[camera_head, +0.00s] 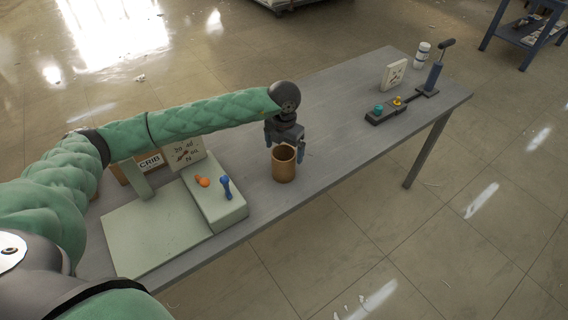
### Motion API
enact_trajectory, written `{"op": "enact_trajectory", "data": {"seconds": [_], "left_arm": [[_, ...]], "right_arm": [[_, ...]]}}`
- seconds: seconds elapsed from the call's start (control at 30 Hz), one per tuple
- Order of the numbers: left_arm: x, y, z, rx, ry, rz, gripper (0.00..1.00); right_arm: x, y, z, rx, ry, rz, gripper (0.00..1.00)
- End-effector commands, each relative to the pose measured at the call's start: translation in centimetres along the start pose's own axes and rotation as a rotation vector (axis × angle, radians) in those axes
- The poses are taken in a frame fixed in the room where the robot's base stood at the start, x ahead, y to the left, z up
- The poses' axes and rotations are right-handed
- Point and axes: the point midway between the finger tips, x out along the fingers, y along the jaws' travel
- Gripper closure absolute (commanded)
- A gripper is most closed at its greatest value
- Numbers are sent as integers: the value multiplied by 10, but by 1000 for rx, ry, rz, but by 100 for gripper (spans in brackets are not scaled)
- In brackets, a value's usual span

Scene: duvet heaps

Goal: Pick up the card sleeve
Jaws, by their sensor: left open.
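A brown, hollow upright cylinder (284,168), which looks like the card sleeve, stands on the grey table near its front edge. Its open top faces up. My left gripper (286,148) is at the top of the cylinder, with its blue-tipped fingers spread to either side of the rim. It is open; whether a finger touches the cylinder cannot be told. My right gripper is out of view.
A pale green device (160,232) with an orange and a blue lever stands left of the cylinder, with a dial panel (184,153) and a box marked CRIB (150,162) behind. A button box (386,112), white panel (393,74) and white bottle (422,54) stand at right. The table between is clear.

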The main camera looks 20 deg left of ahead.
Motion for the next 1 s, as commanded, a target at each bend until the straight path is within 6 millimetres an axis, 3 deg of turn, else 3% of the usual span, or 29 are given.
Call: {"op": "enact_trajectory", "data": {"seconds": [0.2,0.5,0.77,1.0], "left_arm": [[32,-1,-4,-1,1,0,4],[37,-2,-3,0,-1,-1,4],[37,-2,-4,0,-1,-1,52],[37,-2,-3,0,-1,-1,52]], "right_arm": [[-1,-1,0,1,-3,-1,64],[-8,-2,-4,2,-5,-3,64],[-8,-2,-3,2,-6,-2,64],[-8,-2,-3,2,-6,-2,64]]}}
